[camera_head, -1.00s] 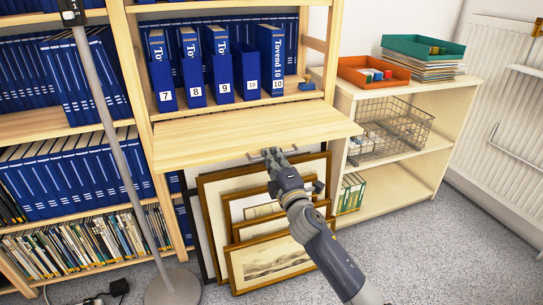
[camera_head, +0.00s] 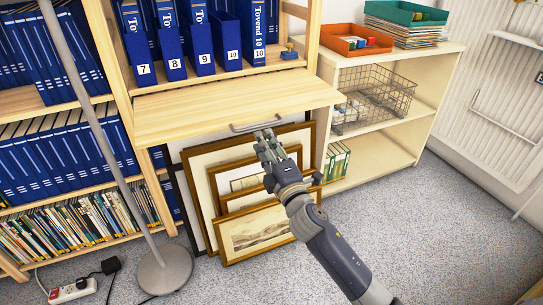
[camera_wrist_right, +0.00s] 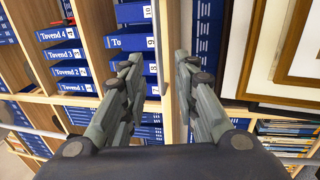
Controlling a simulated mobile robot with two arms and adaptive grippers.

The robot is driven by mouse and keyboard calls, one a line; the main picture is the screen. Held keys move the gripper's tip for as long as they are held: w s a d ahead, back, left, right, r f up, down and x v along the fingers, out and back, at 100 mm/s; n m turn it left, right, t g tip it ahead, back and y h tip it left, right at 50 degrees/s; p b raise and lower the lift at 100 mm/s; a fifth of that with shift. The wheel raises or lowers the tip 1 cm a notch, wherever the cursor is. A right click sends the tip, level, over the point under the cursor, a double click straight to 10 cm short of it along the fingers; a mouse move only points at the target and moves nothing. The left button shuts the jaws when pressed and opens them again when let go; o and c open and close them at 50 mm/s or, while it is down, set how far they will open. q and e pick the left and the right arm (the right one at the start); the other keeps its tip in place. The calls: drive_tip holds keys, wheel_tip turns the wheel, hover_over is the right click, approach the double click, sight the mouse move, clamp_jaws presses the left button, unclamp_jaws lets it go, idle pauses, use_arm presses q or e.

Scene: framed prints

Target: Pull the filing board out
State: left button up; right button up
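The filing board (camera_head: 230,105) is a pale wooden board standing out from the shelf unit, below the numbered blue binders. A metal bar handle (camera_head: 256,124) is on its front edge. My right gripper (camera_head: 265,138) is just below and in front of the handle, with its fingers pointing up toward it. In the right wrist view my right gripper (camera_wrist_right: 158,57) has its two fingers spread apart, with no object clamped between them. In the head view the fingertips look apart from the handle. My left gripper is not in view.
Framed prints (camera_head: 253,231) lean under the board behind my right arm. A grey pole on a round base (camera_head: 164,270) stands at the left, near a power strip (camera_head: 72,291). A low shelf (camera_head: 400,157) with a wire basket (camera_head: 374,97) is at right. Carpet at right is clear.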

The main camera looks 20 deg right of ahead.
drive_tip(key=s, duration=0.4)
drive_tip(key=shift+s+f, duration=0.25)
drive_tip(key=shift+f, duration=0.15)
